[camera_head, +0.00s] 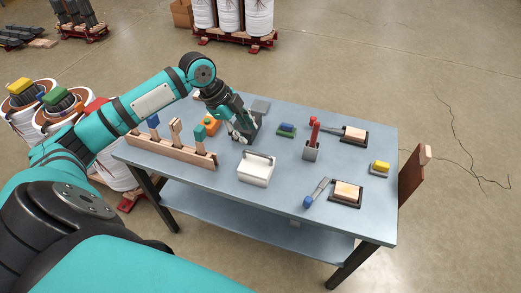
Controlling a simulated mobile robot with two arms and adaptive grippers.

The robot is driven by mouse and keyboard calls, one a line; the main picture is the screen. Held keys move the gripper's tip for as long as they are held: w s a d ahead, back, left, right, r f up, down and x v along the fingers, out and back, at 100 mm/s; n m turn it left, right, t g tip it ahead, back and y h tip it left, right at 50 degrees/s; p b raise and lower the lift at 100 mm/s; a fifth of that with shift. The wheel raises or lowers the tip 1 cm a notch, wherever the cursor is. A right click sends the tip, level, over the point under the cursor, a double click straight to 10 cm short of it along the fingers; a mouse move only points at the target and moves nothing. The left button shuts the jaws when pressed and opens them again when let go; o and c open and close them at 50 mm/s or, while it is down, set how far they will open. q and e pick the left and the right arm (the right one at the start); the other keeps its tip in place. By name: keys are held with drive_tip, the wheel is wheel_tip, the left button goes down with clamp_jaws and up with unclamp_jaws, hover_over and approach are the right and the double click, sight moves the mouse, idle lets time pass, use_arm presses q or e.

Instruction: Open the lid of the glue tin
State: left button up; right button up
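A dark grey box (253,127), which looks like the glue tin, stands toward the back of the blue-grey table. A flat grey plate (261,106) shows at its top, like a raised lid; whether it is hinged to the box is too small to tell. My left gripper (238,135) points down at the left side of the box, very close to it and partly covering it. I cannot tell whether its fingers touch the box or how far apart they are. My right gripper is not in view.
A wooden rack (170,150) with upright brushes and an orange block (210,123) lie left of the gripper. A white box (256,169) stands in front. A green-and-blue block (286,130), a grey holder (311,151) and wooden-topped pads (346,191) occupy the right.

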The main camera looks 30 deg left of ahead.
sight(263, 155)
use_arm(q)
drive_tip(key=x, duration=1)
drive_tip(key=shift+d+f+p, duration=0.15)
drive_tip(key=shift+f+p, duration=0.15)
drive_tip(key=shift+p, duration=0.1)
clamp_jaws()
